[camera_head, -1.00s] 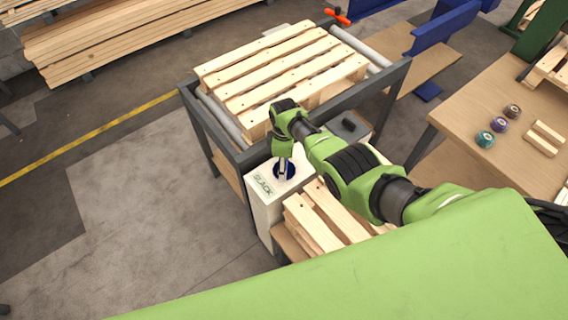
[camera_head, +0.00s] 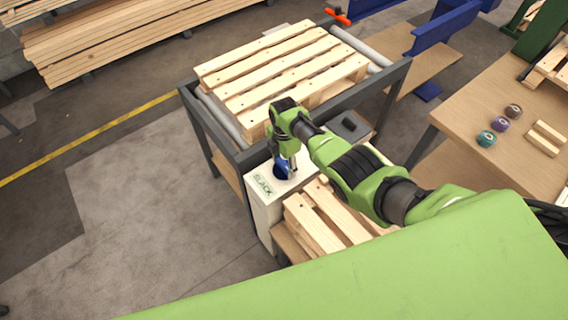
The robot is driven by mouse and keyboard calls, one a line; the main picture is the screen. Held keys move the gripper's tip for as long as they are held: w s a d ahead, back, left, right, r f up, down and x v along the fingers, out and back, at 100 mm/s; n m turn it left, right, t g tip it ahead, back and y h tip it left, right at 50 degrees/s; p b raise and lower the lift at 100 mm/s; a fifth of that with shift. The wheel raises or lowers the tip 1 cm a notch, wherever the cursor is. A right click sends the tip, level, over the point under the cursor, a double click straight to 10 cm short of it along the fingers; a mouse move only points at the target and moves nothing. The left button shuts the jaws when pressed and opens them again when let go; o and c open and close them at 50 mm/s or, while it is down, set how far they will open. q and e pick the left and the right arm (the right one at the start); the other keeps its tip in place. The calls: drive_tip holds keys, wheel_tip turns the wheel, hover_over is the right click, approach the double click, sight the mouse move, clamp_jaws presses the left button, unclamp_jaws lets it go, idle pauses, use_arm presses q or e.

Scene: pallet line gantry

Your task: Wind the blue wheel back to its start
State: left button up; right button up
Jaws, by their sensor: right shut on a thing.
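The blue wheel (camera_head: 281,172) lies on top of a white box (camera_head: 262,209) marked "SLACK", at the near end of the roller stand. My right gripper (camera_head: 284,167) points down at the wheel and is shut on it. The gripper and wrist hide much of the wheel, so its turn angle cannot be read. My left gripper is out of view.
A wooden pallet (camera_head: 283,68) lies on the grey-framed roller stand (camera_head: 238,151). Wooden slats (camera_head: 312,222) lie right of the white box. A wooden table (camera_head: 480,105) with several small coloured rolls stands at right. Floor at left is clear.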

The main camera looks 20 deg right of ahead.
sight(284, 164)
idle(0.6)
drive_tip(key=o, duration=1.1)
wheel_tip(284, 164, up, 12)
drive_tip(key=shift+f, duration=0.1)
idle(0.3)
